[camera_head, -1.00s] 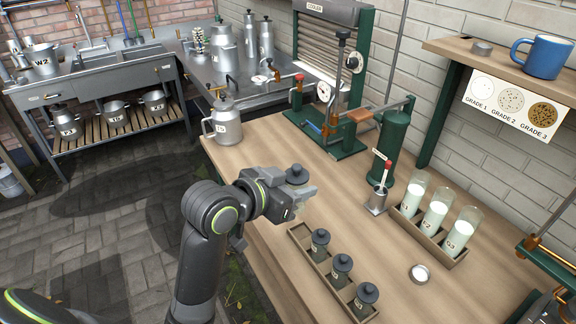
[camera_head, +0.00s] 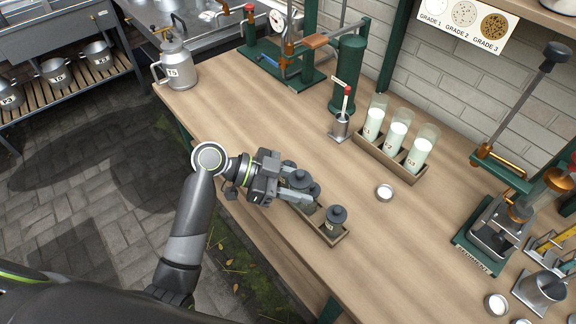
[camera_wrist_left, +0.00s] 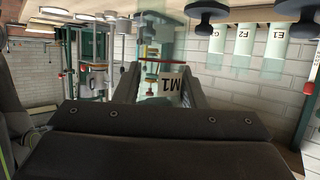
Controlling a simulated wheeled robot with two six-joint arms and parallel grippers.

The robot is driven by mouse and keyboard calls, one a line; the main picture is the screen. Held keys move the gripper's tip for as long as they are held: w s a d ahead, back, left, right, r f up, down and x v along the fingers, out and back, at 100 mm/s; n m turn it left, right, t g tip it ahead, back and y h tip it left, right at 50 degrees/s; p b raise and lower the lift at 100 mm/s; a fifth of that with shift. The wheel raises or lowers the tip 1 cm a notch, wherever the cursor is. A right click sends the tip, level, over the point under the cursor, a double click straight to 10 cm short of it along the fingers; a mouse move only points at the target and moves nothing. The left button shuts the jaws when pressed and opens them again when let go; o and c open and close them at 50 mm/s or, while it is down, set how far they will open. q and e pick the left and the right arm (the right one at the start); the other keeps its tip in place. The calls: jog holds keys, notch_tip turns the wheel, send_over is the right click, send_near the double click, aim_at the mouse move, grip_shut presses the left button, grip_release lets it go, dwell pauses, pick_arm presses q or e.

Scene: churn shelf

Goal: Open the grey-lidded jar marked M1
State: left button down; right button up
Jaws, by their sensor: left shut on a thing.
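The jar marked M1 (camera_wrist_left: 174,86) shows upside down between my fingers in the left wrist view, its label facing me and its glass greenish. Its lid is hidden there. My left gripper (camera_head: 295,193) is shut on the jar, over the narrow wooden tray (camera_head: 343,238). In the head view the gripper and the crowded dark-lidded jars hide which part it grips. Another grey-lidded jar (camera_head: 335,221) stands in the tray's near end, clear of the gripper. My right gripper is out of view.
A rack (camera_head: 395,168) with several milk-filled glasses stands behind. A small round dish (camera_head: 385,192) lies right of the tray, with bare bench around it.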

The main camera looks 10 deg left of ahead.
pick_arm(q)
jog(key=shift+s+d+f+m+g, duration=0.2)
jog(key=shift+d+f+m+g, duration=0.2)
jog(key=shift+f, duration=0.2)
jog(key=a+r+n+t+y, duration=0.2)
jog(key=a+r+n+t, duration=0.15)
jog(key=a, duration=0.35)
jog(key=a+r+n+t+y, duration=0.1)
jog(key=a+r+n+t, duration=0.25)
jog(key=a, duration=0.45)
jog(key=w+d+f+n+t+y+p, duration=0.1)
jog(key=w+f+n+t+y+p, duration=0.2)
jog(key=w, duration=0.5)
jog(key=w+d+f+n+t+y+p, duration=0.15)
jog(key=w+n+y, duration=0.25)
jog(key=w, duration=0.4)
jog(key=shift+t, duration=0.35)
jog(key=shift+s+d+f, duration=0.1)
jog(key=shift+f, duration=5.55)
jog(key=shift+f, duration=0.1)
